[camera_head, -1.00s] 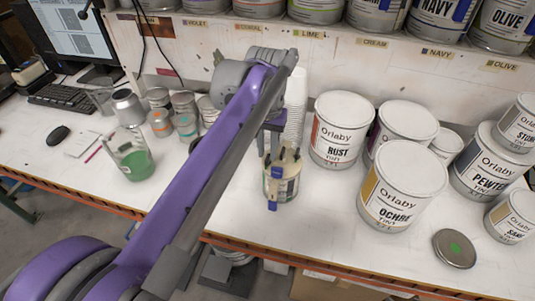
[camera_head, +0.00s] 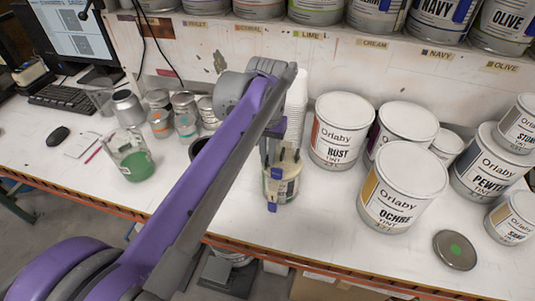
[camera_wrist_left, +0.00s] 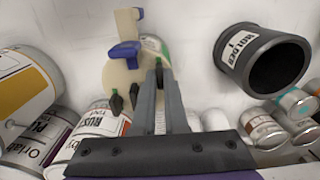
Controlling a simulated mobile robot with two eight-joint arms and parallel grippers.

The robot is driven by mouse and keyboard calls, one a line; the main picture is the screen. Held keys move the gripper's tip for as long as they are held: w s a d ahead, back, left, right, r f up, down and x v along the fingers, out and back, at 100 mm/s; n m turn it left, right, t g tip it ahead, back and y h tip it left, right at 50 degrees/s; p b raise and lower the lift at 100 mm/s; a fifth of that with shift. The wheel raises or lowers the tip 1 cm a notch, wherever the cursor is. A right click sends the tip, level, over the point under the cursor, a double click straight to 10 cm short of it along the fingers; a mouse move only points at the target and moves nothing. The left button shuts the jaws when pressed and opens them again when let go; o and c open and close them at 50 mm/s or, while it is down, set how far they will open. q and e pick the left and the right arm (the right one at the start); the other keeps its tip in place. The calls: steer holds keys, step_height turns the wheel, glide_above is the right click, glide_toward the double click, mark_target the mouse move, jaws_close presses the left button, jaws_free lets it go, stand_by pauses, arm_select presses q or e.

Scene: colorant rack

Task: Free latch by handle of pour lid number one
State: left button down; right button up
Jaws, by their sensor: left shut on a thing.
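The pour lid (camera_head: 283,170) is a cream disc on a small can (camera_head: 283,189) in the middle of the bench. It has a blue piece at the front and several dark upright latch handles. In the left wrist view, the lid (camera_wrist_left: 124,78) shows a blue grip (camera_wrist_left: 125,52) and dark handles to the left, one of them a latch handle (camera_wrist_left: 116,104) standing free. My left gripper (camera_head: 267,160) comes down at the lid's left edge. In the wrist view its fingers (camera_wrist_left: 159,78) are close together around a dark latch handle (camera_wrist_left: 159,70), mostly hidden between them. My right gripper is not in view.
The Rust can (camera_head: 342,130) and Ochre can (camera_head: 403,188) stand to the right. A dark holder (camera_wrist_left: 262,60) shows in the wrist view. White stacked cups (camera_head: 297,100) stand behind. A loose round lid (camera_head: 455,250) lies front right. The bench front is clear left of the can.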

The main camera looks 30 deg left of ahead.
arm_select(q)
steer(key=n, duration=0.3)
steer(key=shift+n, duration=0.3)
steer(key=n, duration=0.4)
steer(key=shift+n+p, duration=0.3)
steer(key=n, duration=0.4)
steer(key=shift+n, duration=2.2)
steer(key=c, duration=1.2)
jaws_free()
